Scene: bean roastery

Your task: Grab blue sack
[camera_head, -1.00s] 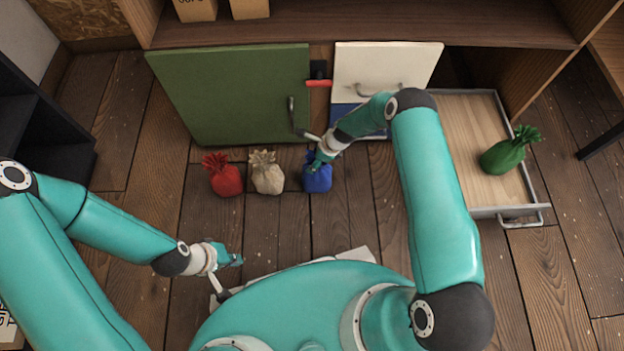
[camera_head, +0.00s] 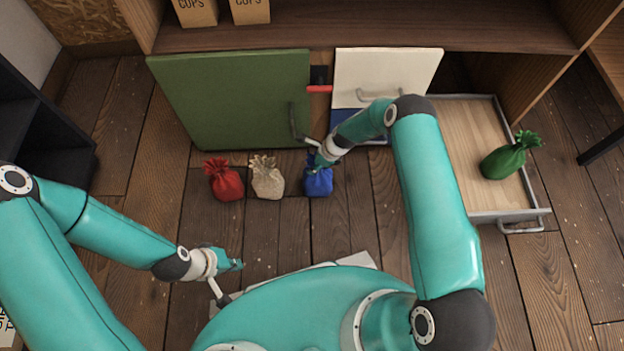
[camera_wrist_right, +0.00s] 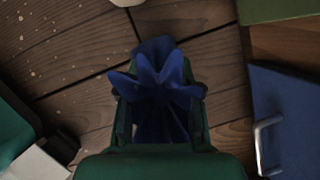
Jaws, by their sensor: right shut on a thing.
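The blue sack (camera_head: 318,183) stands on the wooden floor in front of the cabinet, right of the other two floor sacks. My right gripper (camera_head: 319,163) is at its top, shut on its gathered neck. In the right wrist view the blue sack (camera_wrist_right: 158,82) sits between the two fingers of the right gripper (camera_wrist_right: 160,112), its ruffled top spread toward the camera. Its lower body is mostly hidden there. My left gripper (camera_head: 236,265) hangs over the floor at lower left, away from the sacks; its fingers are too small to read.
A red sack (camera_head: 226,184) and a beige sack (camera_head: 267,180) stand left of the blue one. A green sack (camera_head: 503,160) lies in the open drawer (camera_head: 484,214) at right. A green door (camera_head: 235,100) and a cream drawer front (camera_head: 385,72) are close behind.

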